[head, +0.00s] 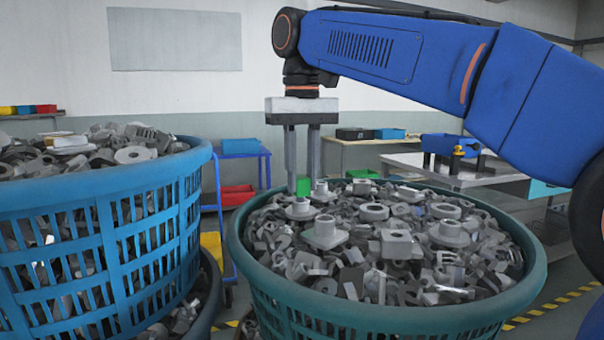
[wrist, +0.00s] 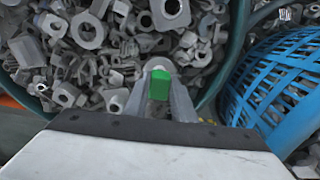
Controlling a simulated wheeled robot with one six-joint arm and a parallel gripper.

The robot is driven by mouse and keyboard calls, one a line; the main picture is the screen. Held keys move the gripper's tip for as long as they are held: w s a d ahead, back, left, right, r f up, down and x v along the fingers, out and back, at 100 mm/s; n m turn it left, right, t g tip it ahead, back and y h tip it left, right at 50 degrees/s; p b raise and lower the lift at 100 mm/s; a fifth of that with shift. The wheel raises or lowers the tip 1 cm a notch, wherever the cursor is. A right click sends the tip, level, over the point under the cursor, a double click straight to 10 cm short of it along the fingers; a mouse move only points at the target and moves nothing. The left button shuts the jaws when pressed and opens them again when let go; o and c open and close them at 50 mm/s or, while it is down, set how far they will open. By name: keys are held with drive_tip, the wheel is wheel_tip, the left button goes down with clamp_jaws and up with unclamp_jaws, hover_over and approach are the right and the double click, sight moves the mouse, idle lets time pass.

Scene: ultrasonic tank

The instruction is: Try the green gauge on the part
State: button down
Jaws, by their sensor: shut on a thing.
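The gauge also shows in the wrist view (wrist: 160,84), between the two fingers. A grey flanged part with a round boss (head: 300,208) lies right below the gauge on top of the heap. I cannot tell if the two touch. Similar flanged parts (head: 325,234) lie beside it. The gauge's lower end is hard to make out.
The green basket (head: 400,316) is heaped with loose grey metal parts. A taller blue basket (head: 120,235), also full, stands close at left. Tables with blue bins (head: 448,146) stand behind. The air above the heap is clear except for my arm.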

drive_tip(key=shift+f, duration=0.7)
idle(1.4)
drive_tip(key=shift+r, duration=0.2)
drive_tip(key=shift+r, duration=2.1)
